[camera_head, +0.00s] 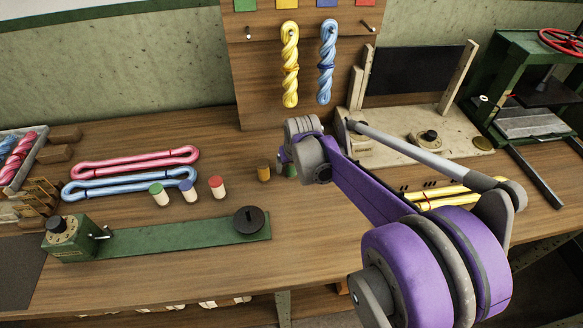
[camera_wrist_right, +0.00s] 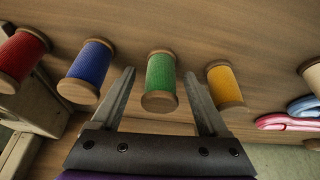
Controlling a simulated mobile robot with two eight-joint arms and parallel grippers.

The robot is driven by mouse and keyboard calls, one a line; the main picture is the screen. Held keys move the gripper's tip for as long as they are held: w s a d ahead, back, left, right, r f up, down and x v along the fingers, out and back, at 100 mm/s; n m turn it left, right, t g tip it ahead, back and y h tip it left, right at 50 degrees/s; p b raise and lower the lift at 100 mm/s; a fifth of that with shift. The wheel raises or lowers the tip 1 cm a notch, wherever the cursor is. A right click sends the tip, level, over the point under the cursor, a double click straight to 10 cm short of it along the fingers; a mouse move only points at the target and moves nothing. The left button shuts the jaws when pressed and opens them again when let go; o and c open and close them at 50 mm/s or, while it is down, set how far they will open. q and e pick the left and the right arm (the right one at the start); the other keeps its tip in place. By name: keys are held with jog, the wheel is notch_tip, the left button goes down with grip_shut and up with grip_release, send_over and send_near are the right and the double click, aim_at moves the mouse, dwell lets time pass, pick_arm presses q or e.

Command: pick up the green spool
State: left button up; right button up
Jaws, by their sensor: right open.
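The green spool (camera_wrist_right: 161,74), with pale wooden ends, stands between the two spread fingers of my right gripper (camera_wrist_right: 160,76) in the right wrist view. Gaps show between it and both fingers, and no contact is visible. My right gripper is open and empty. My left gripper is not in view.
In the wrist view, blue (camera_wrist_right: 91,62) and red (camera_wrist_right: 20,55) spools stand left, and a yellow spool (camera_wrist_right: 225,85) stands close right. Pink (camera_head: 137,158) and blue (camera_head: 128,183) skeins, capped pegs (camera_head: 188,191) and a green winder (camera_head: 165,238) occupy the bench left.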

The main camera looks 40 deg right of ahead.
jog(key=shift+f, duration=0.2)
grip_shut()
dwell(0.3)
jog(key=shift+r, duration=0.2)
